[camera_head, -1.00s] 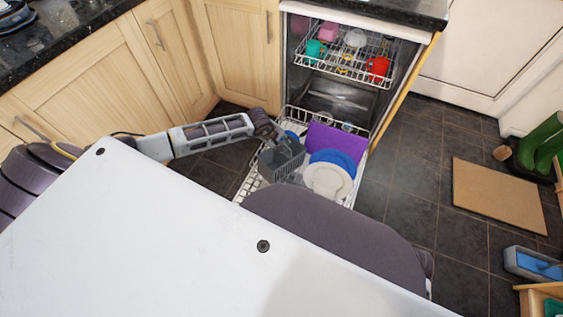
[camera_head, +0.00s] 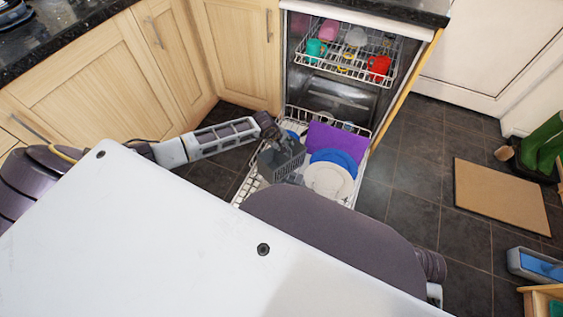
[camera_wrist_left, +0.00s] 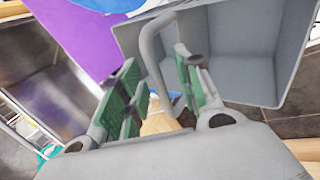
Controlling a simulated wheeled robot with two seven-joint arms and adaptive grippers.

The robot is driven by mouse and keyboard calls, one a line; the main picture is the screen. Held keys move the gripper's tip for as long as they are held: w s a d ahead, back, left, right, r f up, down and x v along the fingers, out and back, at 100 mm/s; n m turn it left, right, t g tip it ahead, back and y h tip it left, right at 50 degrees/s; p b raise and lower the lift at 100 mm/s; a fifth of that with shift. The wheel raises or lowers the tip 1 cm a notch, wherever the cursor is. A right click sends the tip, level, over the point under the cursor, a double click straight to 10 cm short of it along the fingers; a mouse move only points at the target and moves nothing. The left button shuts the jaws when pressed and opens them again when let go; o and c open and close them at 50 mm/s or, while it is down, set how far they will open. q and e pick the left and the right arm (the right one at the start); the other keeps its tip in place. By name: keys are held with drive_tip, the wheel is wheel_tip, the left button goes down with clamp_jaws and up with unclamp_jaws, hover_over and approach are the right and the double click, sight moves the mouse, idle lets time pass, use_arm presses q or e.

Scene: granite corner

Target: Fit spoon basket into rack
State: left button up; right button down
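The grey spoon basket (camera_head: 272,165) is over the left side of the dishwasher's pulled-out lower rack (camera_head: 247,186). Whether its base touches the rack cannot be seen. My left gripper (camera_head: 288,143) reaches in from the left and is at the top of the basket. In the left wrist view, the green-padded fingers (camera_wrist_left: 160,95) are closed in on either side of the basket's arched handle (camera_wrist_left: 150,50). The open basket (camera_wrist_left: 255,45) looks tilted and empty there. My right gripper is out of view.
A purple board (camera_head: 336,139), a blue plate (camera_head: 334,158) and a white plate (camera_head: 328,181) stand in the lower rack, right of the basket. The upper rack (camera_head: 345,66) holds cups. Wooden cabinets (camera_head: 100,75) border the left. Dark floor (camera_head: 410,190) is open on the right.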

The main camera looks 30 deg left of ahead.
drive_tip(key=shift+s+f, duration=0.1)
use_arm(q)
drive_tip(key=shift+c, duration=0.3)
clamp_jaws()
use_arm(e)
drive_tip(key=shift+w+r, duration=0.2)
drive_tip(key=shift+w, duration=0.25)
use_arm(q)
drive_tip(key=shift+r, duration=0.15)
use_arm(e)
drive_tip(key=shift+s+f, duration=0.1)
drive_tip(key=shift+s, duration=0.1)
